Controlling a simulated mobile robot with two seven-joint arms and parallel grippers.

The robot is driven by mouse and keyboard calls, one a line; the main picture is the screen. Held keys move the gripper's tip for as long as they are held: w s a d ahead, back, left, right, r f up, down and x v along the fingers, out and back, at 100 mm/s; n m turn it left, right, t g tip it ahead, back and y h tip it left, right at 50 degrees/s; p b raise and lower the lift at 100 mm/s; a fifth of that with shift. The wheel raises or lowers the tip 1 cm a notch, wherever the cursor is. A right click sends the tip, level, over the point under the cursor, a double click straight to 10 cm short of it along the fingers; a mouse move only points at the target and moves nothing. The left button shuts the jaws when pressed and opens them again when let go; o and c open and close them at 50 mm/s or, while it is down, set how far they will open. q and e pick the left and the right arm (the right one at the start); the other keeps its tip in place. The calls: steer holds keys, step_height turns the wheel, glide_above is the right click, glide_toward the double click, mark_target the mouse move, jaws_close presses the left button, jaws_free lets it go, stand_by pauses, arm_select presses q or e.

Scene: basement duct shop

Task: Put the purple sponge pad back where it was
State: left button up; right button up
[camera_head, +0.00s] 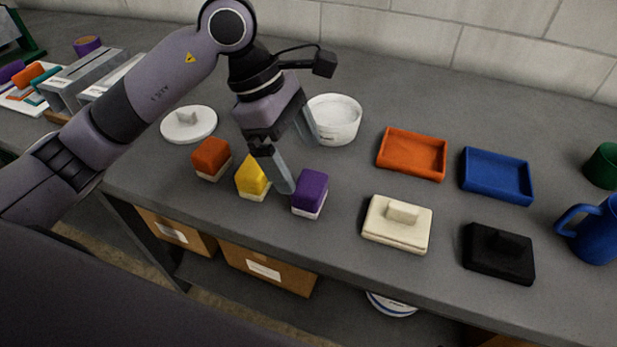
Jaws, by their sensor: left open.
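The purple sponge pad (311,187), with a pale lower layer, sits on the grey bench near its front edge. It is the right end of a short row with a yellow sponge pad (250,177) and an orange sponge pad (211,157). My left gripper (298,165) is open and points down just behind and left of the purple pad. I cannot tell whether that finger touches either pad. Nothing shows between the fingers. My right gripper is out of view.
A white tub (334,119) stands close behind the gripper, and a round white lid (188,125) lies left. To the right are an orange tray (411,157), a blue tray (496,177), a cream lidded box (397,225), a black one (498,255) and a blue jug (598,235).

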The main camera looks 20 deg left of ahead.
arm_select(q)
steer(key=shift+v, duration=2.1)
